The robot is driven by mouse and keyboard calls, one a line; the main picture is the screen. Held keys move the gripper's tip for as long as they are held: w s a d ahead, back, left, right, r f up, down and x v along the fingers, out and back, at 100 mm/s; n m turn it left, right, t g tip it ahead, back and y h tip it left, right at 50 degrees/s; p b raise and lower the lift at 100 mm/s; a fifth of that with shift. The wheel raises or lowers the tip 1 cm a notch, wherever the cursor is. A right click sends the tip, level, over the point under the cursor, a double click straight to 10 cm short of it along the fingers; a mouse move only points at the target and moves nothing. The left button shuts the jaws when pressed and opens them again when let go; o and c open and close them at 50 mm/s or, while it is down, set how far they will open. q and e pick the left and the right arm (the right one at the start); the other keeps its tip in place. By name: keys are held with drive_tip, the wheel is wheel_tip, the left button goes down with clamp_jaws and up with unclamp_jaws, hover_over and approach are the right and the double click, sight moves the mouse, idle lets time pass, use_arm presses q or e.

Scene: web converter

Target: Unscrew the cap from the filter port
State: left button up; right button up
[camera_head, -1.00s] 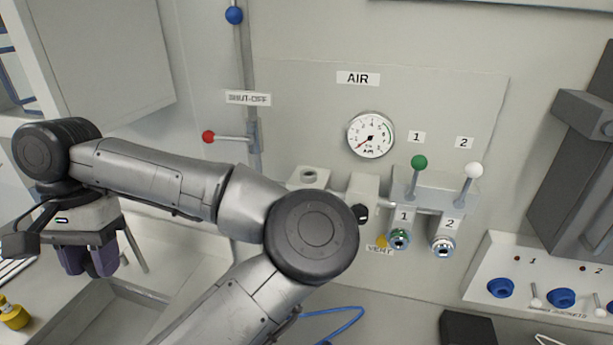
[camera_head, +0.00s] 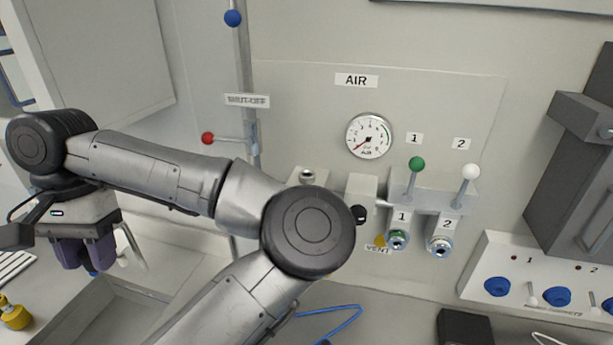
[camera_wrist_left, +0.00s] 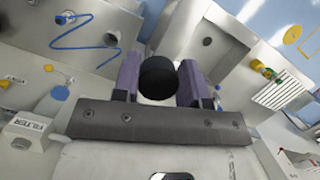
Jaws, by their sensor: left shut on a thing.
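My left gripper (camera_head: 84,254) hangs fingers down at the left of the head view, over the bench area and well apart from the air panel. In the left wrist view its purple fingers (camera_wrist_left: 158,80) are shut on a round black cap (camera_wrist_left: 158,74). A white block labelled FILTER (camera_wrist_left: 28,128) shows at the lower left of the wrist view, apart from the cap. In the head view a pale block with a round port on top (camera_head: 307,175) stands behind my arm, partly covered; its label is not visible. My right gripper is out of view.
The air panel carries a gauge (camera_head: 369,135), a green-knobbed lever (camera_head: 416,165) and a white-knobbed lever (camera_head: 470,172). A red-knobbed shut-off lever (camera_head: 208,138) juts out above my left forearm. A yellow object (camera_head: 14,315) stands at the lower left. A blue hose (camera_head: 340,322) lies low.

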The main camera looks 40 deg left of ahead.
use_arm(q)
drive_tip(key=shift+r, duration=0.3)
drive_tip(key=shift+r+p, duration=0.35)
drive_tip(key=shift+r, duration=0.05)
drive_tip(key=shift+r+p, duration=0.8)
drive_tip(key=shift+r, duration=0.75)
